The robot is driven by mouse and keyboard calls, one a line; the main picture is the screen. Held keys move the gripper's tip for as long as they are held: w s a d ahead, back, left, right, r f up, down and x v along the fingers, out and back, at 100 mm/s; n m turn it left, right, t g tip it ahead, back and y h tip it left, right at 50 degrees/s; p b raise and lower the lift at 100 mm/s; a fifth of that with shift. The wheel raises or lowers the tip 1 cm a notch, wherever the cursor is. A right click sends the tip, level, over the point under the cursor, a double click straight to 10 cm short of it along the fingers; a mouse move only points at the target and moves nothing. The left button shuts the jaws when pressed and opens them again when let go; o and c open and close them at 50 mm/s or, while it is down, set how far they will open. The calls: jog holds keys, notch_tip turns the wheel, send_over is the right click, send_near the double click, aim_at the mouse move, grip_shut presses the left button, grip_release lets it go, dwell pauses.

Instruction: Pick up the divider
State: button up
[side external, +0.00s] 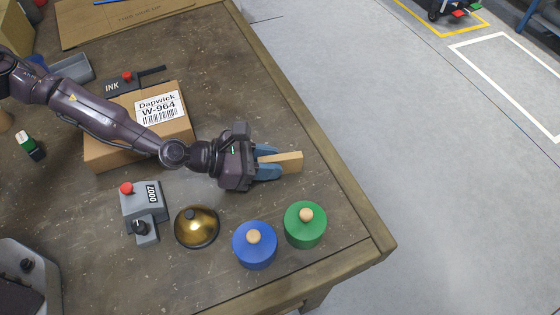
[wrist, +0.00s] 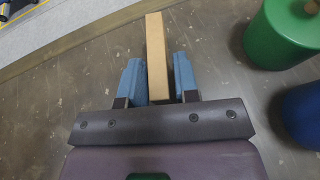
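A tan wooden slab, which looks like the divider (side external: 291,162), is between the blue fingers of my gripper (side external: 268,163) near the right edge of the table. In the wrist view the divider (wrist: 156,45) sticks out past both fingertips.
A green lidded pot (side external: 305,229) and a blue one (side external: 255,248) stand in front of my gripper. A cardboard box (side external: 108,154) lies behind my arm. The table's right edge (side external: 335,155) is close.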

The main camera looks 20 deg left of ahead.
grip_shut()
